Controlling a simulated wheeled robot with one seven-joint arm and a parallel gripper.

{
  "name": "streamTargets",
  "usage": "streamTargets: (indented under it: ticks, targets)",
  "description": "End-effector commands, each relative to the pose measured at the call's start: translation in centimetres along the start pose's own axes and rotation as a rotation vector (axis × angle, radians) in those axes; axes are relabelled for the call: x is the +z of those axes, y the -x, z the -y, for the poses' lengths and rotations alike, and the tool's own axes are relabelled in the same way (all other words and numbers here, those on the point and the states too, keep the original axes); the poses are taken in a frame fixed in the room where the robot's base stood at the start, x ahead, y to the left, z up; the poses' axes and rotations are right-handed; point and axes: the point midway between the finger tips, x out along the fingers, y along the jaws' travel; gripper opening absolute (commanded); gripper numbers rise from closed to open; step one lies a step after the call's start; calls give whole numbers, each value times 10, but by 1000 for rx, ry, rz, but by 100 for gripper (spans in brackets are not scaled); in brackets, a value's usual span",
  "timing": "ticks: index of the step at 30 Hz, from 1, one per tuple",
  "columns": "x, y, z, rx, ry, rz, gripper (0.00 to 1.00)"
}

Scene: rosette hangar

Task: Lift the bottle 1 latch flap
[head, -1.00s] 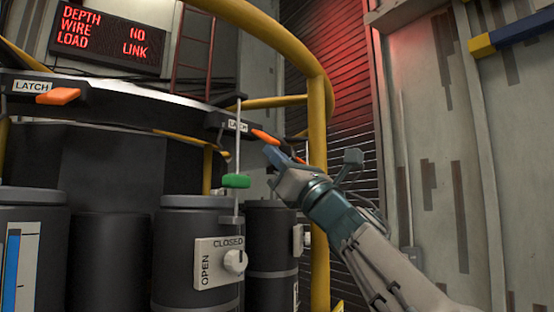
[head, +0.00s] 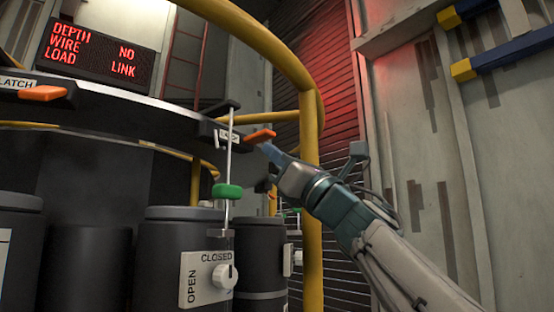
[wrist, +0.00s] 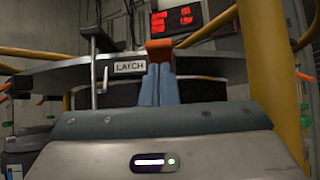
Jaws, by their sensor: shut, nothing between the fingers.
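An orange latch flap (head: 260,136) sticks out from a dark bracket on the ring's rim, beside a small label (head: 229,135). In the wrist view the flap (wrist: 159,44) shows just beyond my fingertips, and the label (wrist: 130,67) reads LATCH. My gripper (head: 268,148) is shut and empty, its blue fingers together. The tips are just under the flap's outer end and look to touch it, though a small gap cannot be ruled out. The dark bottle (head: 172,262) below carries an OPEN/CLOSED plate with a white knob, pointed at CLOSED. No bottle number is readable.
A thin rod with a green handle (head: 227,191) hangs left of the flap. A yellow rail (head: 307,170) rises close behind my wrist. A second orange flap (head: 47,92) is at far left. A red-lettered sign (head: 101,49) hangs behind. Open space lies right, before the wall.

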Motion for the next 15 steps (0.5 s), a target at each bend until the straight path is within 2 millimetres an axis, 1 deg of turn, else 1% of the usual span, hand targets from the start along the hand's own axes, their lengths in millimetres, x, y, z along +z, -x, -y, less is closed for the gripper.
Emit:
streamTargets:
  ticks: [1, 11, 15]
  targets:
    - [-6, 5, 0, 1, -1, 0, 0]
    - [-32, 29, -1, 3, -4, 0, 0]
    - [-12, 56, -1, 2, 1, 2, 0]
